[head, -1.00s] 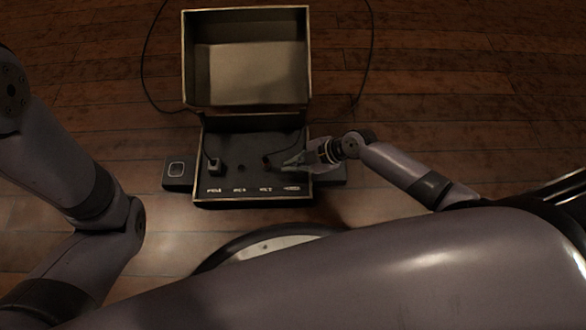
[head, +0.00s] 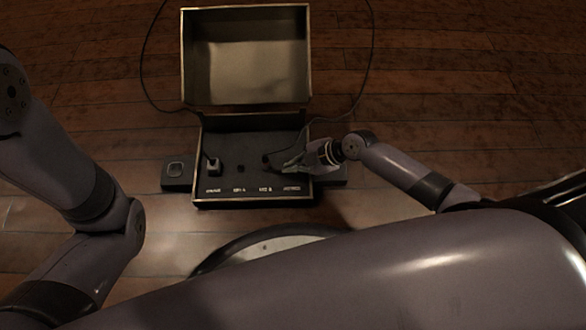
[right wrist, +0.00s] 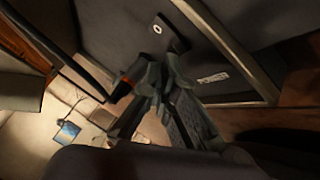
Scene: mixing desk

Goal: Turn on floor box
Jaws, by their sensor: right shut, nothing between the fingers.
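The floor box (head: 255,202) is open on the wooden floor, its lid (head: 246,12) raised at the back. Its dark inner panel has a row of small white labels along the front and small dark fittings behind them. My right gripper (head: 288,166) reaches in from the right over the right part of the panel. Its fingers are shut and hold nothing. In the right wrist view the fingertips (right wrist: 152,82) are close to a dark fitting with a pale ring (right wrist: 162,36). I cannot tell whether they touch it. A small orange mark shows beside the fingers. My left gripper is out of view.
A light plug (head: 213,166) with a cable sits at the panel's left. A dark block with a square button (head: 176,173) stands left of the box, and another dark block (head: 333,176) stands right. Black cables run across the floor behind.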

